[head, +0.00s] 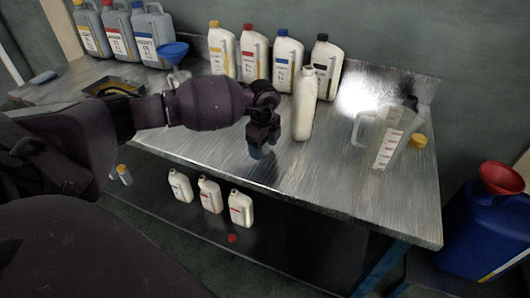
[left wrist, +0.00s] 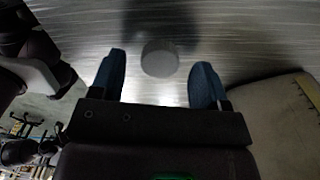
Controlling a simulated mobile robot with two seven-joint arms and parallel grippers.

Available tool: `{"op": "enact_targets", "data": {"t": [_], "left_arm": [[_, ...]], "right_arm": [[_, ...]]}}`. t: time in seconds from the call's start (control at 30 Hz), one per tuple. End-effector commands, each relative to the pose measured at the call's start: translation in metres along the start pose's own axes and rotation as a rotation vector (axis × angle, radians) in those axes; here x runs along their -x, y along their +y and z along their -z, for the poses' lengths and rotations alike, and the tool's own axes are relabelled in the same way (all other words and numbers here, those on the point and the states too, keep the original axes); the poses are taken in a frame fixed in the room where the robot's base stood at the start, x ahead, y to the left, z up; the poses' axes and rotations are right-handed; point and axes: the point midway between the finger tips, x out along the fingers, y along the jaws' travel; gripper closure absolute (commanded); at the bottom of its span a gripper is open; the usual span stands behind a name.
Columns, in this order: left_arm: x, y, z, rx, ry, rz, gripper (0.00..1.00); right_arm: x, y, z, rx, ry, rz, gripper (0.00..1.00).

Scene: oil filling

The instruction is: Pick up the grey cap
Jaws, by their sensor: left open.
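A round grey cap (left wrist: 160,58) lies on the metal workbench in the left wrist view. In the head view I cannot make it out; my gripper likely hides it. My left gripper (head: 260,150) points down over the front part of the bench. In the left wrist view the left gripper (left wrist: 160,78) is open, its blue fingers spread with the cap showing between and just beyond the tips. The fingers look apart from the cap. My right gripper is in neither view.
A pale open bottle (head: 304,108) stands close to the right of my gripper. The workbench (head: 335,178) has several capped bottles along its back, a clear jug (head: 386,140) and a yellow cap (head: 418,141) at right. Small bottles (head: 209,195) sit on the lower shelf.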

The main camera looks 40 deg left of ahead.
Motion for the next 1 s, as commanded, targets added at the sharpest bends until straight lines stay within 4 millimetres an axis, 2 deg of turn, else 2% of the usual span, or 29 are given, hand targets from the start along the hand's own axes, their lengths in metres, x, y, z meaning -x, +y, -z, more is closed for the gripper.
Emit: {"op": "enact_targets", "data": {"t": [0.03, 0.1, 0.33, 0.67, 1.0], "left_arm": [[-0.0093, 0.0006, -0.0002, 0.000, 0.000, -0.005, 0.31], [-0.0127, 0.0003, -0.0003, 0.000, -0.001, -0.003, 0.31], [-0.0112, -0.0003, -0.0004, 0.000, 0.000, 0.001, 0.32], [-0.0112, -0.0003, -0.0004, 0.000, 0.000, 0.001, 0.83], [-0.0100, -0.0003, -0.0005, 0.000, -0.001, 0.001, 0.84]], "right_arm": [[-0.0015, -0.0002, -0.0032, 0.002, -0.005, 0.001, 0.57], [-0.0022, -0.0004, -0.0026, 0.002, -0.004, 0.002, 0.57], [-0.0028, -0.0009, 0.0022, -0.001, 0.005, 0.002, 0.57], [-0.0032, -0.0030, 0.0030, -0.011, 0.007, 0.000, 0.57], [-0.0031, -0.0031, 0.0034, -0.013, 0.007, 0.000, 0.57]]}}
